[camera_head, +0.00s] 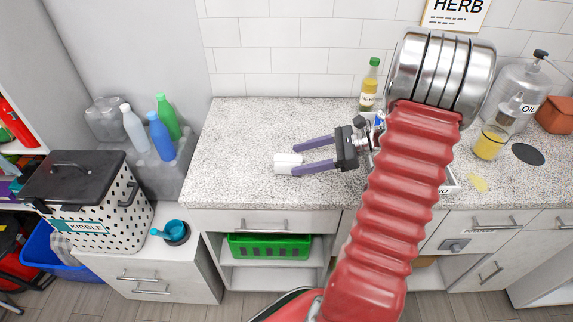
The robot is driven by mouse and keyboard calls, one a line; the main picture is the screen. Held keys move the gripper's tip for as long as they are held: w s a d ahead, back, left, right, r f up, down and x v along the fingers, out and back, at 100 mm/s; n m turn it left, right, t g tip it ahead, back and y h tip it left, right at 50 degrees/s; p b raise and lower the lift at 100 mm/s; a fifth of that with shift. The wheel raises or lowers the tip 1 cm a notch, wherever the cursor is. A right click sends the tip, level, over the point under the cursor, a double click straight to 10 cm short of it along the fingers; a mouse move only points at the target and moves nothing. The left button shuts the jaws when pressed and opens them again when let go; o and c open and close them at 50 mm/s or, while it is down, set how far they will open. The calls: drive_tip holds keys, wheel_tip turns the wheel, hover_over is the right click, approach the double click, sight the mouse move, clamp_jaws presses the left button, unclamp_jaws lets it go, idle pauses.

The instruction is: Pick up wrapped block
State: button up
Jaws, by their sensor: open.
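The wrapped block (284,163) looks like a small white block on the speckled counter (235,140). My gripper (297,160) reaches in from the right with its two purple fingers open. The block lies at the fingertips, partly between them. I cannot tell whether either finger touches it. My red arm covers part of the counter to the right.
A bottle with a green cap (371,85) stands at the back wall. A glass of yellow liquid (490,142) and an oil jar (516,95) are at the right. A kibble bin (90,215) stands at the left. The counter's left part is clear.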

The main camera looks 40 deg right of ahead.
sight(288, 162)
drive_tip(key=x, duration=0.5)
drive_tip(key=shift+r, duration=0.1)
drive_tip(key=shift+s, duration=0.1)
drive_tip(key=shift+c, duration=0.4)
drive_tip(key=c, duration=1.2)
